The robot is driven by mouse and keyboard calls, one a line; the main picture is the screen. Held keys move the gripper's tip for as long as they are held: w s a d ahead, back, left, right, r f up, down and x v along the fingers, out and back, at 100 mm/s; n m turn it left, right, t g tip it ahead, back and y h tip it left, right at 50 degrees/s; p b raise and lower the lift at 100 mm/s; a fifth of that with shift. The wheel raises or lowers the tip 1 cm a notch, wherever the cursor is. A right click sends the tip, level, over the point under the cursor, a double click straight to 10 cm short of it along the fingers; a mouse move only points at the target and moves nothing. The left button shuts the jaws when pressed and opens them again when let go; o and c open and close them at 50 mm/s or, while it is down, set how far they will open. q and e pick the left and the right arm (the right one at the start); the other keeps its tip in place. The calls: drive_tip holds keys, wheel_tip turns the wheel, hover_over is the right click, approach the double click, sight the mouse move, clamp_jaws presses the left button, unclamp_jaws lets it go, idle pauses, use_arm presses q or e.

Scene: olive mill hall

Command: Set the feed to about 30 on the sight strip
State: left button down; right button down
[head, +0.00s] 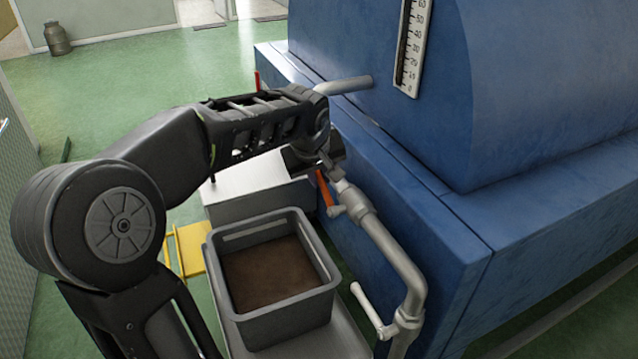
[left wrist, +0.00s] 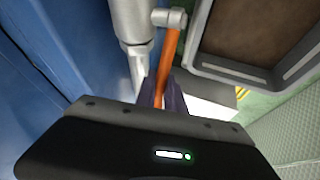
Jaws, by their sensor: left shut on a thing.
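My left gripper (left wrist: 161,93) is shut on the lever's end. In the head view, my arm partly hides this grip. My right gripper is not in view.
A grey pipe (head: 392,254) runs down beside the blue machine (head: 530,90), with a pale side handle (head: 367,305). A grey crate (head: 281,328) with brown contents stands left of it. Another red handle (head: 257,80) shows behind my arm. Green floor lies open at the back left.

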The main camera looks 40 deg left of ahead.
use_arm(q)
drive_tip(key=shift+r, duration=0.1)
drive_tip(key=c, duration=1.4)
unclamp_jaws()
drive_tip(key=shift+c, duration=0.2)
drive_tip(key=b+v, duration=0.1)
drive_tip(key=v, duration=0.6)
drive_tip(key=shift+s+r, duration=0.25)
drive_tip(key=shift+r, duration=0.05)
drive_tip(key=shift+d, duration=0.15)
